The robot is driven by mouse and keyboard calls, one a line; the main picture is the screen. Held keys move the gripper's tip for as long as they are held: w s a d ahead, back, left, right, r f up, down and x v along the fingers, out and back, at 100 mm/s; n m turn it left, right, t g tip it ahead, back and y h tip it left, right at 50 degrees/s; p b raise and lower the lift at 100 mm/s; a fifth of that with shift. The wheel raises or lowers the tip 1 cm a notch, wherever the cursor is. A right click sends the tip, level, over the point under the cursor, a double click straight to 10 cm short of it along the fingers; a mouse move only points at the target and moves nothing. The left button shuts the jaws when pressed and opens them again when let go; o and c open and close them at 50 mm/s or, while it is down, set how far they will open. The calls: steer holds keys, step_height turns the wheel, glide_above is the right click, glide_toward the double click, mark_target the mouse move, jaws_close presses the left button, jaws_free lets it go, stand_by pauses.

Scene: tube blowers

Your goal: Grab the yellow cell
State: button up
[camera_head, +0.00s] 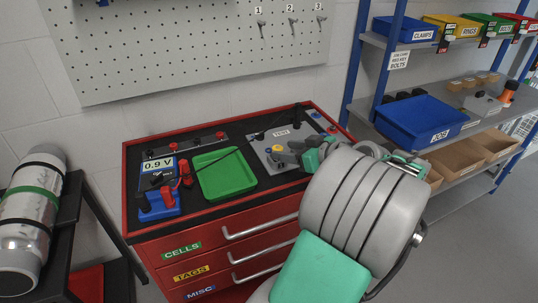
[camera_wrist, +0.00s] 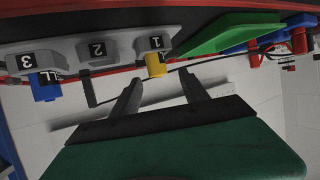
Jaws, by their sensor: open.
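The yellow cell (camera_wrist: 156,66) shows in the wrist view, which is upside down, at the grey holder slot marked 1 (camera_wrist: 155,42). My gripper (camera_wrist: 159,80) is open, with its two dark fingers apart and nothing between their visible tips. The cell lies just beyond the gap between the tips. I cannot tell the exact depth. In the head view, a small yellow piece (camera_head: 277,149) shows on the grey TEST unit (camera_head: 270,141), close left of my gripper (camera_head: 297,150). My wrist hides part of that area.
A blue cell (camera_wrist: 43,88) shows near slot 3, with slot 2 (camera_wrist: 97,50) between. A green tray (camera_head: 224,175) and a 0.9 V meter (camera_head: 158,166) stand left on the red cart (camera_head: 215,235). A shelf with a blue bin (camera_head: 428,122) stands right.

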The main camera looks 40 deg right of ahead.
steer(key=shift+w+d, duration=0.1)
steer(key=shift+d, duration=0.05)
steer(key=x, duration=0.7)
steer(key=shift+w+f, duration=0.15)
steer(key=shift+f, duration=0.1)
jaws_close()
